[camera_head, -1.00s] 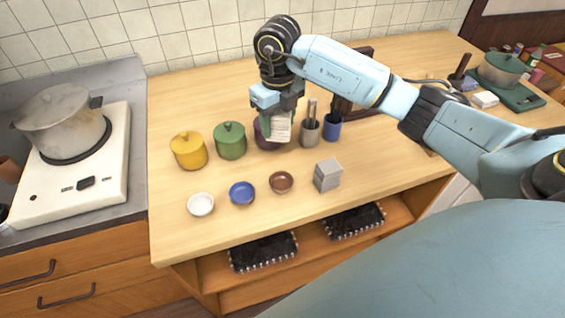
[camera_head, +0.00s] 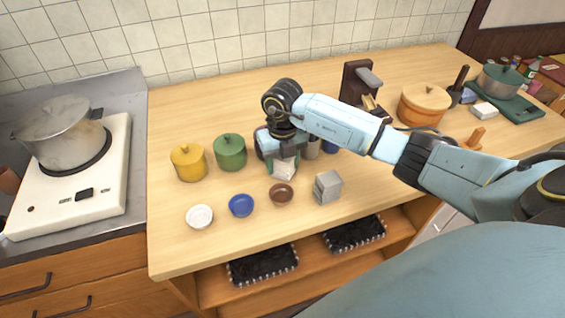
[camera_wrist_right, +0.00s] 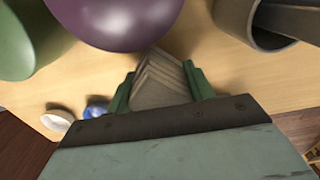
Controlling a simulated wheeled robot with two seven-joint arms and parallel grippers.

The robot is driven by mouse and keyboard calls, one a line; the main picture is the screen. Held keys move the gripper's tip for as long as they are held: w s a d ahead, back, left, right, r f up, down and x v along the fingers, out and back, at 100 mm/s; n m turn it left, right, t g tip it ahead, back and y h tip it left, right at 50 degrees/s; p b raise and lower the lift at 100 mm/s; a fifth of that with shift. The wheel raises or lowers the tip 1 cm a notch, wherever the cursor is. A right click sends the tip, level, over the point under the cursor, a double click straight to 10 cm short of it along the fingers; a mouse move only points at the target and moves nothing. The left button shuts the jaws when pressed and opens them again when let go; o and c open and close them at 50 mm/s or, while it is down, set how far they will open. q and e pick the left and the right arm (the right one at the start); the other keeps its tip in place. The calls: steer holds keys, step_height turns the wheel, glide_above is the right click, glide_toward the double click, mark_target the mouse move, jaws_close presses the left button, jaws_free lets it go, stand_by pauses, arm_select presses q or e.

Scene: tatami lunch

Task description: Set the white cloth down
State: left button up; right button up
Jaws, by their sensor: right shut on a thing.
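My right gripper (camera_head: 284,162) is shut on the white cloth (camera_head: 285,171), a small folded stack, just behind the brown bowl (camera_head: 281,194). In the right wrist view the folded layers of the cloth (camera_wrist_right: 160,82) sit between the two green fingers of my right gripper (camera_wrist_right: 160,90). The cloth is low over the wooden counter (camera_head: 330,230); I cannot tell whether it touches the wood. My left gripper is not in view.
The purple pot (camera_wrist_right: 115,15) is close beside the gripper, with the green pot (camera_head: 230,152) and yellow pot (camera_head: 188,162) to the left. A blue bowl (camera_head: 241,205), white bowl (camera_head: 200,216) and grey block (camera_head: 327,187) stand in front. A grey cup (camera_wrist_right: 250,20) is close right.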

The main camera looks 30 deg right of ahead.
steer(key=shift+f, duration=0.2)
steer(key=shift+f, duration=0.1)
steer(key=o, duration=0.9)
steer(key=shift+o, duration=0.2)
step_height(320, 180, up, 12)
steer(key=shift+r, duration=0.15)
